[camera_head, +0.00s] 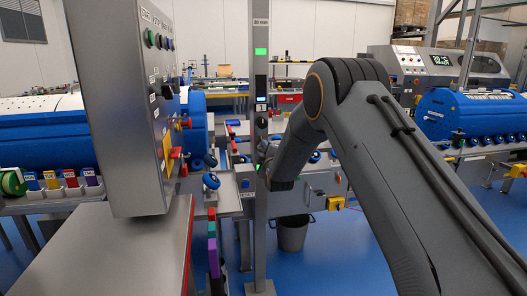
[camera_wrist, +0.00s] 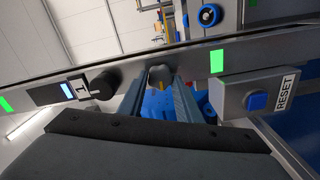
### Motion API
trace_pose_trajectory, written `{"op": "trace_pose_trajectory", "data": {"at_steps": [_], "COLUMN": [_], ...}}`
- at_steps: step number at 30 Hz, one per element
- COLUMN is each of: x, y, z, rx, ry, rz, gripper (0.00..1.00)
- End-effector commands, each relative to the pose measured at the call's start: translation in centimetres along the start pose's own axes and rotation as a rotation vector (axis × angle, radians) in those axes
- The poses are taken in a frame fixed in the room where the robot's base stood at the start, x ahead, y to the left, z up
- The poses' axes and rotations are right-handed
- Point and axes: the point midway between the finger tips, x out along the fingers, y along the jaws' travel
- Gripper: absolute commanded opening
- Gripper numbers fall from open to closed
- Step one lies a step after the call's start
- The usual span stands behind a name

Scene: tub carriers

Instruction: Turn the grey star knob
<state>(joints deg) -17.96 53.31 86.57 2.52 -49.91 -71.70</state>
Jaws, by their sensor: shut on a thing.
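The grey star knob (camera_wrist: 161,76) sits on the face of a grey upright post, seen in the wrist view. My gripper (camera_wrist: 159,84) has one finger on each side of the knob and is shut on it. In the head view my gripper (camera_head: 267,171) is against the post (camera_head: 260,60), and its wrist hides the knob there.
A black knob (camera_wrist: 103,85) with a "1" label and small display is on the same post. A blue RESET button (camera_wrist: 257,101) is on a box beside it. A control panel (camera_head: 125,100) stands left. A grey bucket (camera_head: 292,235) is on the floor beyond the post.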

Motion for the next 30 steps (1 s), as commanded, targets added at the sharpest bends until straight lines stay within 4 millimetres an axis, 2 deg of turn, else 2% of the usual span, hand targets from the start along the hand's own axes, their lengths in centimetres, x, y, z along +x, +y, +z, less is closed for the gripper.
{"op": "trace_pose_trajectory", "data": {"at_steps": [3, 4, 6, 7, 15, 19, 30], "x": [0.0, 0.0, 0.0, 0.0, -0.1, -0.8, -6.1], "y": [-0.1, -0.1, -0.1, -0.1, 0.0, 0.0, -0.1], "z": [0.0, 0.0, 0.0, 0.0, 0.0, 0.0, 0.0], "rx": [0.000, 0.000, 0.001, 0.001, 0.001, 0.001, 0.001], "ry": [0.000, 0.000, 0.000, 0.000, 0.000, 0.000, 0.000], "rz": [-0.001, -0.001, -0.001, -0.001, 0.000, -0.001, -0.001], "gripper": [0.09, 0.36, 0.48, 0.50, 0.50, 0.50, 0.50]}}
